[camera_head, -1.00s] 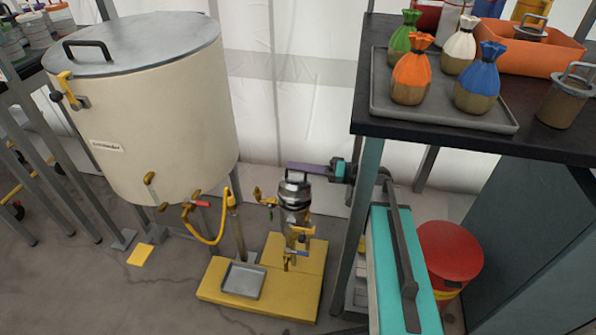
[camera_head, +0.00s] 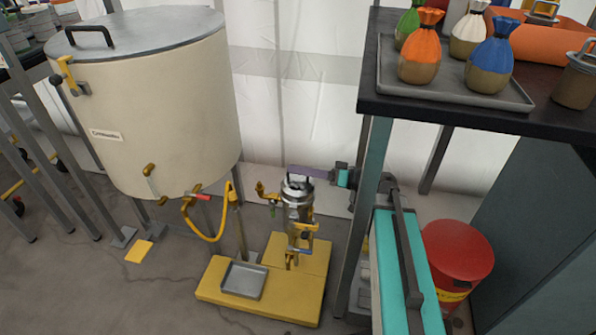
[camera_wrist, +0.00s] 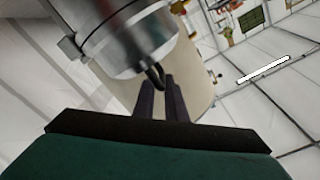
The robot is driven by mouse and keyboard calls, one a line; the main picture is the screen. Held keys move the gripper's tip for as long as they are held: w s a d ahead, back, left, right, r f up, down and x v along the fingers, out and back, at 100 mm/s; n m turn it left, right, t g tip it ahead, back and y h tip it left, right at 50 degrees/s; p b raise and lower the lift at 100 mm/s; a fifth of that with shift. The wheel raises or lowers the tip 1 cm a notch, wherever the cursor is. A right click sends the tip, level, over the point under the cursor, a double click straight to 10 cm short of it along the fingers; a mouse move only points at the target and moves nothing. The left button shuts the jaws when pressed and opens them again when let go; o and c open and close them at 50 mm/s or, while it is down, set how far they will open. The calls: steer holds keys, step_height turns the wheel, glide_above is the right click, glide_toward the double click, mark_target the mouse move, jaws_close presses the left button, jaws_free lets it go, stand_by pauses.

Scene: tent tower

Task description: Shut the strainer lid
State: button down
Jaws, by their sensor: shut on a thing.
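The strainer (camera_head: 298,212) is a small upright metal vessel with brass fittings, standing on a yellow base (camera_head: 312,255) in the head view. Its silver lid (camera_head: 297,187) lies across the top and looks about level. I cannot tell whether it is fully seated. My gripper (camera_head: 292,171) reaches in from the right, just above the lid, its purple fingers shut on the lid's dark handle. In the wrist view the fingers (camera_wrist: 160,88) close around the dark loop handle (camera_wrist: 154,77), beside the shiny metal lid (camera_wrist: 135,50). The fingers partly hide the handle.
A large cream tank (camera_head: 165,105) with taps and a yellow hose (camera_head: 215,232) stands to the left. A grey tray (camera_head: 244,280) lies on the yellow base. A dark shelf (camera_head: 455,112) with tied bags and a red bin (camera_head: 457,250) are to the right.

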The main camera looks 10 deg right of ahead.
steer(key=shift+s+a+f+g, duration=0.25)
steer(key=shift+s+f+g, duration=0.05)
steer(key=shift+s+f, duration=0.25)
steer(key=c, duration=2)
jaws_free()
steer(key=shift+o, duration=0.5)
steer(key=shift+r, duration=0.1)
steer(key=shift+d, duration=0.15)
steer(key=shift+s+d+r, duration=0.1)
steer(key=shift+s+d, duration=0.05)
steer(key=shift+d, duration=0.4)
steer(key=p+v, duration=0.4)
steer(key=v, duration=0.8)
steer(key=shift+d, duration=0.3)
steer(key=shift+s+r, duration=0.1)
